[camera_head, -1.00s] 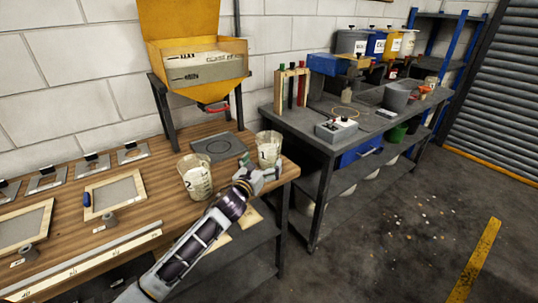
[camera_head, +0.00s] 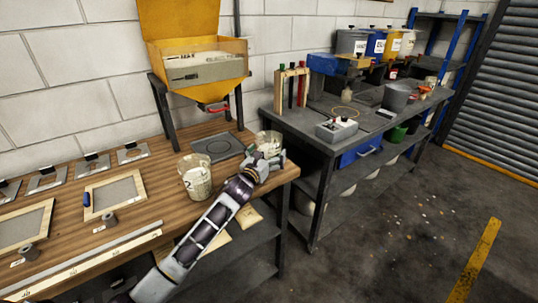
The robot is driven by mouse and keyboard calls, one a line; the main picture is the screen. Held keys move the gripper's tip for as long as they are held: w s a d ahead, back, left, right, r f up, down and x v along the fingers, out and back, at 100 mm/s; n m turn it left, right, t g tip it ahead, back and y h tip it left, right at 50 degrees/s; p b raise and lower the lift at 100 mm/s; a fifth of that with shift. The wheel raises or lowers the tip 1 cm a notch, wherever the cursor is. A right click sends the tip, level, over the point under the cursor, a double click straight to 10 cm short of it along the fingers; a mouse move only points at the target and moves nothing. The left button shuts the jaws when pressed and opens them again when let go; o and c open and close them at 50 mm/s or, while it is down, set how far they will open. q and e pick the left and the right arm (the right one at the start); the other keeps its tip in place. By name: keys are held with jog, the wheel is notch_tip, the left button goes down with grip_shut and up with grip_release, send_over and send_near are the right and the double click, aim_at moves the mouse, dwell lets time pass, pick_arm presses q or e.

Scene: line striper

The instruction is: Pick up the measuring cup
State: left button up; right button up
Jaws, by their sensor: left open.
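Two translucent measuring cups stand on the wooden bench near its right end. The cup marked 2 (camera_head: 196,178) is upright and mostly in clear view. The other cup (camera_head: 268,140) stands farther back to the right, and its lower part is hidden behind my left gripper. My left gripper (camera_head: 272,157) is open, right in front of this farther cup. I cannot tell whether its fingers touch the cup. My right gripper is out of view.
A dark square plate (camera_head: 217,147) lies behind the cups, under the yellow hopper (camera_head: 195,50). Wooden frames (camera_head: 116,192) and a long pale rail (camera_head: 90,262) lie to the left. A grey metal bench (camera_head: 300,125) stands to the right across a gap.

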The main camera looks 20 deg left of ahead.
pick_arm(q)
jog(key=c, duration=1.3)
jog(key=shift+r, duration=0.1)
jog(key=shift+c, duration=1)
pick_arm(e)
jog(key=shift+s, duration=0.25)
pick_arm(q)
jog(key=shift+r, duration=0.15)
jog(key=shift+r, duration=0.8)
notch_tip(320, 180, up, 8)
jog(key=p, duration=0.1)
jog(key=shift+p, duration=0.3)
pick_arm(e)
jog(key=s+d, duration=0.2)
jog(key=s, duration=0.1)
pick_arm(q)
jog(key=shift+r, duration=0.15)
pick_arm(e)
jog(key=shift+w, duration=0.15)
